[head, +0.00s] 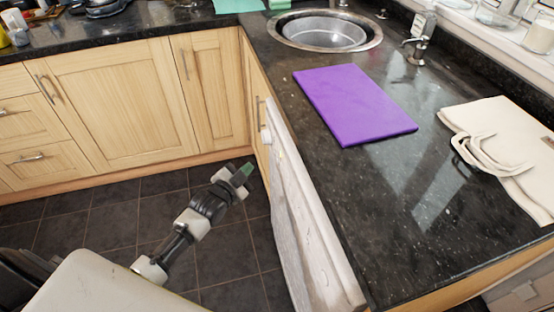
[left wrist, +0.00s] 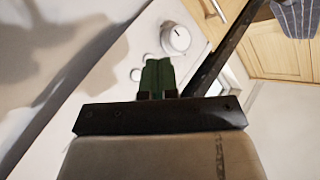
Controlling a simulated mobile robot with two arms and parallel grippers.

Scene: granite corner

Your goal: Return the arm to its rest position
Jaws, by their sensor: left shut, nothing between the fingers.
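My left arm comes in from the lower left in the head view. Its gripper (head: 240,174) is over the floor, to the left of the white appliance front under the counter. The green fingers are together and empty; they also show side by side in the left wrist view (left wrist: 158,77). In the wrist view a round white knob (left wrist: 176,39) on the white front appears beyond the fingertips. I cannot tell the exact gap between them. My right gripper is not in view.
The dark granite counter (head: 300,120) holds a purple board (head: 352,105), a beige bag (head: 500,145) and a round metal sink (head: 325,33). Wooden cabinets (head: 120,105) line the back. The white appliance front (head: 300,220) stands right of the arm. The dark tiled floor (head: 110,215) is clear.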

